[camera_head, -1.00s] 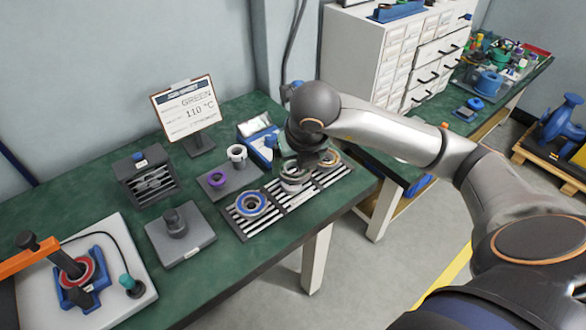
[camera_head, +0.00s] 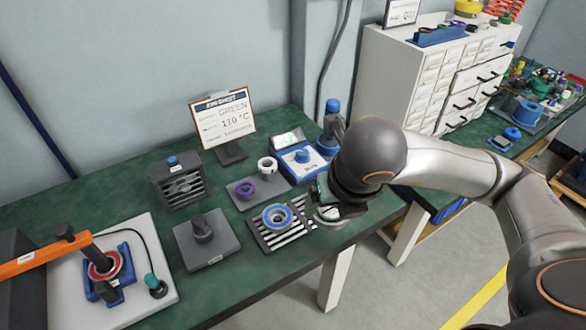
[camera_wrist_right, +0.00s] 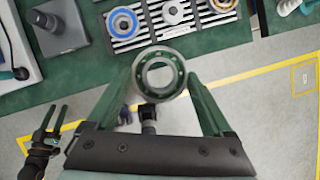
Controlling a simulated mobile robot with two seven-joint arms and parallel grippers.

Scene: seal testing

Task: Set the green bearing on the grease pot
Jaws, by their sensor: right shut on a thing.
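The green bearing (camera_wrist_right: 160,75), a metal ring with green parts between its rings, is between the fingertips of my right gripper (camera_wrist_right: 160,84) in the right wrist view. My right gripper is shut on it and holds it above the floor beyond the bench edge in that view. In the head view my right gripper (camera_head: 328,196) is over the right part of the slotted rack (camera_head: 262,240) and largely hides the bearing. My left gripper (camera_wrist_right: 52,114) shows at the lower left, open and empty.
A blue-ringed bearing (camera_head: 277,216) lies on the rack.

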